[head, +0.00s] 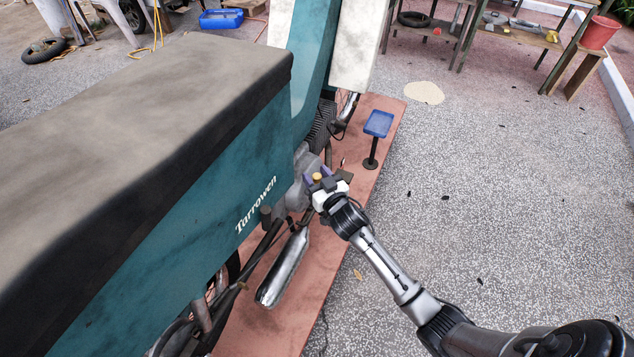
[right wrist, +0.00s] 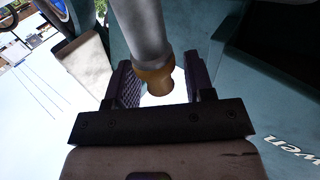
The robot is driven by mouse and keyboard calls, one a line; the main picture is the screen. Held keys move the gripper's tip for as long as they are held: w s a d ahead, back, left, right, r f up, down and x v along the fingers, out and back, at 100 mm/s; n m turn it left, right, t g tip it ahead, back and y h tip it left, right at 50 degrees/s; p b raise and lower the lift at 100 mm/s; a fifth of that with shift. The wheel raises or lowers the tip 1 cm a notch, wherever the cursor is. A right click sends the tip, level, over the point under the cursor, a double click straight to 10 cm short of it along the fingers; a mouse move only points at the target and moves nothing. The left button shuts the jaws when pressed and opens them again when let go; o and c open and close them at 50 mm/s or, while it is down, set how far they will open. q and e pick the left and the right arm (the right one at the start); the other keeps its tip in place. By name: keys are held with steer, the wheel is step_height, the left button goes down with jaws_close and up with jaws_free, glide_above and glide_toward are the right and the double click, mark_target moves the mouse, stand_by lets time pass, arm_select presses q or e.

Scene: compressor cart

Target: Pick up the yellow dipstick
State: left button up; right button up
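The yellow dipstick shows as a small yellow cap (head: 317,177) beside the engine of the teal vehicle. My right gripper (head: 324,180) is at the cap, with its dark fingers on either side of it. In the right wrist view, a brownish-yellow collar (right wrist: 156,78) at the end of a grey cylinder lies between the fingers of my right gripper (right wrist: 163,82). A gap shows between the collar and the right-hand finger, so the gripper looks open around it. Contact with the other finger is hard to tell. My left gripper is not in view.
The teal vehicle (head: 190,215) with a dark top stands close on the left. A silver exhaust can (head: 285,268) is just below the gripper. A blue tray on a stand (head: 379,124) stands on the red platform (head: 388,155). The speckled floor at right is largely clear.

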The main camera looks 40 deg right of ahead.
steer(key=c, duration=0.8)
steer(key=shift+r, duration=0.1)
step_height(320, 180, up, 9)
steer(key=p, duration=0.4)
steer(key=shift+p, duration=0.35)
steer(key=shift+r+p, duration=0.35)
steer(key=shift+r, duration=0.2)
step_height(320, 180, up, 10)
steer(key=p, duration=1)
steer(key=shift+f, duration=0.1)
stand_by(0.3)
